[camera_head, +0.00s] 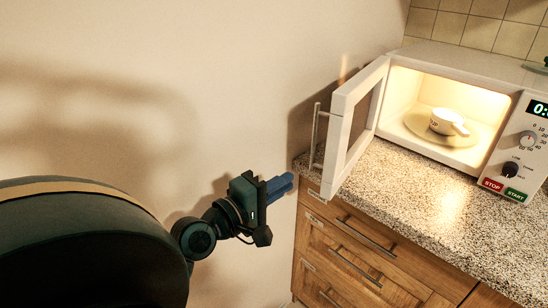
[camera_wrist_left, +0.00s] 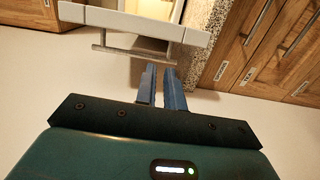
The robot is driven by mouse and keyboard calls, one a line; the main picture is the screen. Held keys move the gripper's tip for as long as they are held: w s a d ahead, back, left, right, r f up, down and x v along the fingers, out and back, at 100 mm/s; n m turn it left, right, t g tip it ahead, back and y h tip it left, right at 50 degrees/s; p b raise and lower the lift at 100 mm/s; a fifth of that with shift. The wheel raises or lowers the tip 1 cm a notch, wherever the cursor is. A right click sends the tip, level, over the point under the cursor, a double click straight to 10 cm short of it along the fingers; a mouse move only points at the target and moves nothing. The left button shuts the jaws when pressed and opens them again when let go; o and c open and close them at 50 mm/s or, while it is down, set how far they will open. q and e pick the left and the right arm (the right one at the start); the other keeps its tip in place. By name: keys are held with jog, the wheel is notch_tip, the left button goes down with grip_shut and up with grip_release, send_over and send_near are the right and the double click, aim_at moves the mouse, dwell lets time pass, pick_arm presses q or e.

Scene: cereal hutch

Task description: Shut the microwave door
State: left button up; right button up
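The white microwave (camera_head: 465,62) sits on the counter with its door (camera_head: 352,128) swung wide open to the left. The door's metal handle (camera_head: 315,138) is on the door's outer left side. My left gripper (camera_head: 289,183) is left of and below the handle, apart from the door. Its blue fingers lie close together with nothing held. In the left wrist view the fingers (camera_wrist_left: 160,72) point toward the door's edge (camera_wrist_left: 135,22) and handle (camera_wrist_left: 130,51). A white cup (camera_head: 447,122) stands on the plate inside the lit microwave. My right gripper is not in view.
The speckled countertop (camera_head: 415,205) extends under and in front of the microwave. Wooden drawers (camera_head: 345,240) with metal handles are below it. A plain wall (camera_head: 220,80) stands behind and left of the door. The space left of the counter is free.

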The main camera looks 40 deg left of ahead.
aim_at(314, 164)
pick_arm(q)
jog(key=shift+a+r, duration=0.2)
jog(key=shift+r, duration=0.05)
jog(key=shift+c, duration=0.7)
jog(key=shift+w+d+r, duration=0.1)
jog(key=shift+w, duration=0.3)
grip_shut()
jog(key=w, duration=0.3)
jog(key=w+p, duration=0.1)
jog(key=w, duration=0.2)
jog(key=w+d, duration=0.1)
jog(key=w, duration=0.2)
jog(key=shift+p, duration=0.35)
jog(key=shift+d, duration=0.15)
